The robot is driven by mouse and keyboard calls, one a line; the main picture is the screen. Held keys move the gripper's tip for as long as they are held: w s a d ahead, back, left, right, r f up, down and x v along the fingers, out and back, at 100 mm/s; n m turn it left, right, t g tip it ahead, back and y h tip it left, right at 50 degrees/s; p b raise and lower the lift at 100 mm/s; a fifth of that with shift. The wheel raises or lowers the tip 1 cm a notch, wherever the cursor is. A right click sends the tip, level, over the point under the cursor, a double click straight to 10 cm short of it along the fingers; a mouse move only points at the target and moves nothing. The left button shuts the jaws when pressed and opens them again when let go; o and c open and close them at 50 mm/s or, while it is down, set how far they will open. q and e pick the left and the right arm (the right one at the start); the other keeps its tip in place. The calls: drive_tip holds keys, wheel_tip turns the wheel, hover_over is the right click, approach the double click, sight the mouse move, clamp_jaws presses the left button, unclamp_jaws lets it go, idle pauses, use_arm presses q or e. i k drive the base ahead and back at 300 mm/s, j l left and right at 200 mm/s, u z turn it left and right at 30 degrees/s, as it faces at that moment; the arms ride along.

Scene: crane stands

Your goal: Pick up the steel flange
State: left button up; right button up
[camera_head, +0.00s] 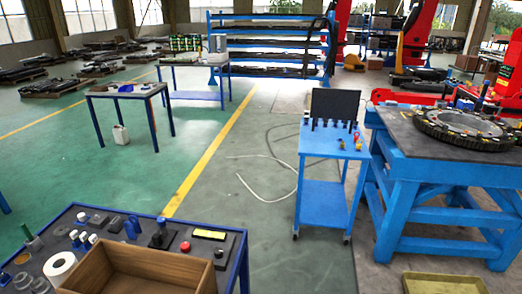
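No gripper of mine shows in the head view. Small grey round metal pieces (21,281) lie at the left end of the near blue-framed table (240,262); one of them may be the steel flange, but they are too small to tell. A large dark toothed ring (440,134) lies flat on the blue workbench (440,172) at the right. A white ring-shaped roll (52,275) lies beside the grey pieces.
An open wooden box (135,270) stands at the near table's front. A blue trolley (325,143) with small tools stands left of the workbench. A yellow tray (445,284) is low at bottom right. Cables (262,184) lie on the floor.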

sight(61, 233)
drive_tip(key=u, duration=1.55)
drive_tip(key=z, duration=0.3)
drive_tip(key=l+z, duration=0.9)
drive_tip(key=i+l+z, duration=0.1)
drive_tip(key=i+l, duration=0.3)
drive_tip(key=i+l+z, duration=0.15)
drive_tip(key=i+l, duration=0.2)
drive_tip(key=i, duration=0.25)
drive_tip(key=i+l+z, duration=0.1)
drive_tip(key=i+l, duration=0.2)
drive_tip(key=i, duration=0.25)
drive_tip(key=i+j+u, duration=0.1)
drive_tip(key=i+u, duration=0.3)
drive_tip(key=i, duration=0.15)
drive_tip(key=i+u, duration=0.45)
drive_tip(key=i+l+u, duration=0.4)
drive_tip(key=i, duration=0.15)
drive_tip(key=i+j+u, duration=0.1)
drive_tip(key=i+u, duration=0.7)
drive_tip(key=i+l+u, duration=0.15)
drive_tip(key=i+u, duration=0.25)
drive_tip(key=i+l+u, duration=0.25)
drive_tip(key=u, duration=0.15)
drive_tip(key=i, duration=0.05)
